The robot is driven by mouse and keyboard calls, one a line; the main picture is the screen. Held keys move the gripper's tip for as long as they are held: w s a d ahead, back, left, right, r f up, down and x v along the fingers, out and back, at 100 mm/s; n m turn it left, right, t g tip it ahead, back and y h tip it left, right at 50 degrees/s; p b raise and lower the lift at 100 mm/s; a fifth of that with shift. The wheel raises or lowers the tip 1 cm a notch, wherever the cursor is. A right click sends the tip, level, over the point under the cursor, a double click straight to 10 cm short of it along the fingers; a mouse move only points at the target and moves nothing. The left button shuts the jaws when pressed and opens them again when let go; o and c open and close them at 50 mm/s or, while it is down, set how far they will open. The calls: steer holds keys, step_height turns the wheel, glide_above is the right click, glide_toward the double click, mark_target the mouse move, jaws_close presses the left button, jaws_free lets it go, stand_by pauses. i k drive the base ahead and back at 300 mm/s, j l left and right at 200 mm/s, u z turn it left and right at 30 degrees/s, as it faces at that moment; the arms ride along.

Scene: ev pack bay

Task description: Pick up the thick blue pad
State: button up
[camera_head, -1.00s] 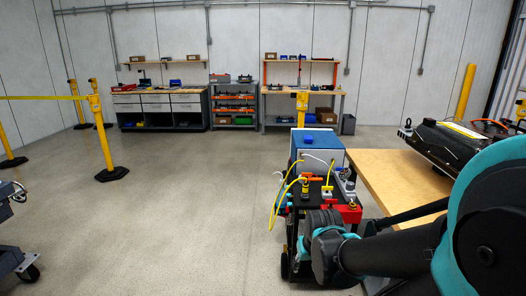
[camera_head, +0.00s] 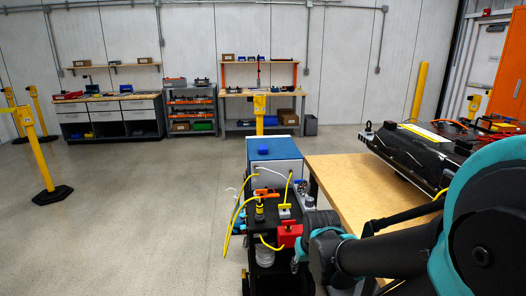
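I cannot pick out a thick blue pad for certain. A small blue object (camera_head: 264,150) lies on top of the blue and white box (camera_head: 275,171) on the equipment cart, but it is too small to tell whether it is a pad. Another blue item (camera_head: 126,88) sits on the far left workbench, also too small to identify. My arm reaches in from the right to a dark joint with a teal band beside the cart. My gripper itself does not show.
The cart (camera_head: 265,220) carries yellow cables and red parts. A wooden table (camera_head: 350,190) right of it bears a black battery pack (camera_head: 425,150). A yellow barrier post (camera_head: 43,150) stands left. The floor (camera_head: 150,220) between is open. An orange cabinet (camera_head: 508,75) stands far right.

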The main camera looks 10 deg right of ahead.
mark_target(263, 149)
steer(key=i+j+z, duration=0.15)
steer(key=j, duration=0.4)
steer(key=j+z, duration=0.1)
steer(key=j, duration=0.45)
steer(key=i+j+z, duration=0.15)
steer(key=j, duration=0.4)
steer(key=i+j+z, duration=0.25)
steer(key=j, duration=0.3)
steer(key=j+z, duration=0.25)
steer(key=j, duration=0.3)
steer(key=j+z, duration=0.25)
steer(key=j, duration=0.3)
